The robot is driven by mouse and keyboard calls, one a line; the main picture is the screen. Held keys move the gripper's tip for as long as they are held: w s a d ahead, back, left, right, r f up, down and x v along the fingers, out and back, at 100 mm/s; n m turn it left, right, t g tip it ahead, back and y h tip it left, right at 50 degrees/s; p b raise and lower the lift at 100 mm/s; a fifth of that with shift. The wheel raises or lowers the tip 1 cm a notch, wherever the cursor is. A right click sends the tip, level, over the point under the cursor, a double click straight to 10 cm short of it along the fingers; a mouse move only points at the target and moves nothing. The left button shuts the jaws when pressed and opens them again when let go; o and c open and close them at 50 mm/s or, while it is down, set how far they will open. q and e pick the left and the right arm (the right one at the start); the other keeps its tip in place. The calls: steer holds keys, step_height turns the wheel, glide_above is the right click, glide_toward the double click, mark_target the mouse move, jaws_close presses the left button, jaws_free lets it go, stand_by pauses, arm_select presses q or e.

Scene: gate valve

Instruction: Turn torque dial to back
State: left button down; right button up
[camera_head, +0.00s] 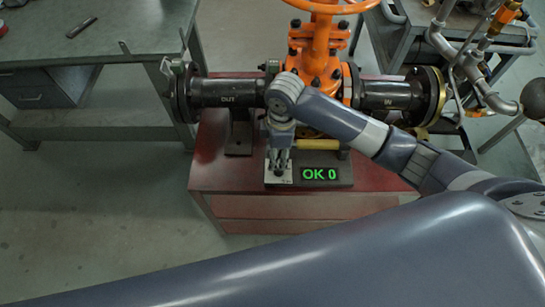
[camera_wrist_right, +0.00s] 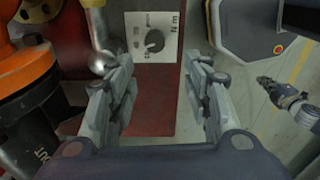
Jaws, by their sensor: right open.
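The torque dial is a dark round knob (camera_wrist_right: 154,41) on a white marked plate (camera_wrist_right: 165,18) lettered "N m". Its pointer direction is too small to read surely. In the head view the plate (camera_head: 279,178) shows partly below my right gripper (camera_head: 280,168), which hides the knob. A display (camera_head: 320,173) beside it reads "OK 0" in green. In the wrist view my right gripper (camera_wrist_right: 160,98) is open and empty, with its fingers wide apart and the knob beyond them, apart from both. What looks like my left gripper (camera_wrist_right: 270,88) shows small at the right; its jaw state is unclear.
The orange gate valve (camera_head: 316,50) and its dark pipe (camera_head: 225,93) stand behind the dial on a red cabinet (camera_head: 210,165). A yellow handle (camera_head: 318,144) lies by the display. A silver ball (camera_wrist_right: 103,64) is close to the left finger. Grey benches stand to both sides.

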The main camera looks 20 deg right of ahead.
steer(key=shift+n+h, duration=0.3)
steer(key=shift+n, duration=0.1)
steer(key=f, duration=0.5)
steer(key=d+f, duration=0.1)
steer(key=f, duration=0.1)
steer(key=shift+w+f, duration=0.25)
steer(key=shift+f, duration=0.85)
steer(key=c, duration=0.9)
arm_select(q)
steer(key=shift+w+d+r, duration=0.1)
steer(key=shift+w+r, duration=0.1)
steer(key=shift+w, duration=0.6)
arm_select(e)
steer(key=shift+c, duration=0.9)
